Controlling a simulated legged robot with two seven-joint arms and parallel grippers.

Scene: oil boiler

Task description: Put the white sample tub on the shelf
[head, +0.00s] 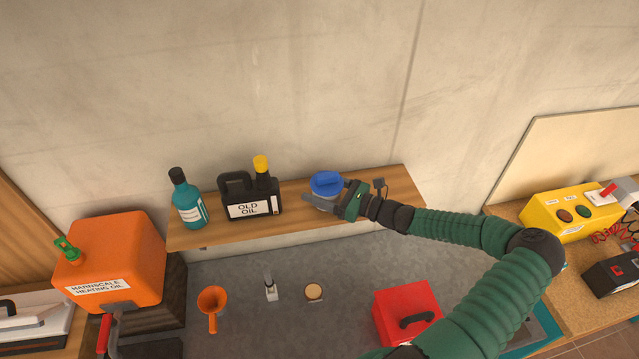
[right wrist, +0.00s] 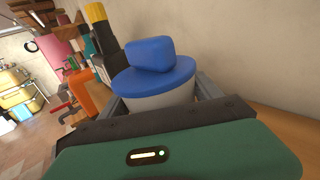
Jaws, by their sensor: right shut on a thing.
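The white sample tub with a blue lid (head: 326,184) is at the right part of the wooden shelf (head: 390,191) in the head view. My right gripper (head: 325,203) is shut on the tub from the right. In the right wrist view the tub's white side (right wrist: 160,97) shows between the two fingers, under its blue lid. The tub looks upright. I cannot tell whether its base touches the shelf, because my gripper hides part of it. My left gripper is not in view.
On the shelf's left part stand a teal bottle (head: 187,200) and a black old oil can (head: 250,198). Bare shelf lies between the can and the tub. Below are an orange funnel (head: 212,302), a red box (head: 407,308) and an orange oil container (head: 112,262).

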